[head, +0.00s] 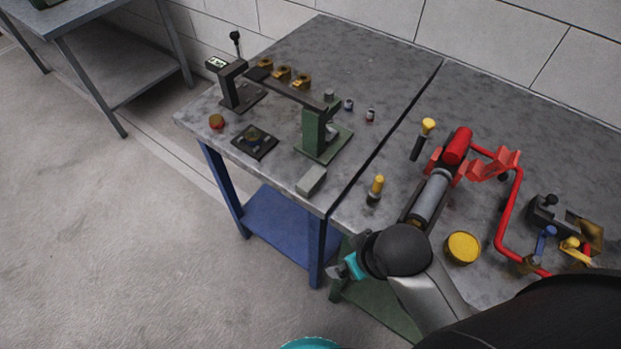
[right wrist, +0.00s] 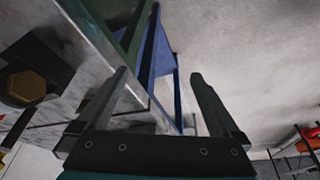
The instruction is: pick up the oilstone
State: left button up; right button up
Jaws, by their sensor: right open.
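A light grey rectangular block, which looks like the oilstone (head: 311,180), lies on the left table near its front right corner, in front of the green stand. My right gripper (head: 345,268) is in front of the tables' front edge, to the right of and nearer than the block, and apart from it. In the right wrist view the two fingers of the right gripper (right wrist: 158,85) are spread, with nothing between them. The block cannot be made out in that view. My left gripper is not in view.
A green stand (head: 320,140) is behind the block. A yellow-topped tool (head: 376,188) stands to its right across the dark table seam. A dark tray (head: 255,141) and a red-orange knob (head: 216,121) lie left. Red pipework (head: 512,205) and a yellow disc (head: 463,247) occupy the right table.

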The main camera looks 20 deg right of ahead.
jog(key=w+a+r+n+t+y, duration=0.1)
jog(key=w+a+r+n+y, duration=0.25)
jog(key=w+r, duration=0.5)
jog(key=n+g+h, duration=0.1)
jog(key=n, duration=0.1)
send_near(312, 178)
jog(key=b+x, duration=0.1)
jog(key=x, duration=0.3)
jog(key=shift+f, duration=0.1)
jog(key=b+x, duration=0.1)
jog(key=x, duration=0.4)
jog(key=shift+b, duration=0.4)
jog(key=c, duration=1.4)
jog(key=shift+o, duration=0.2)
notch_tip(312, 178, up, 20)
jog(key=p, duration=0.4)
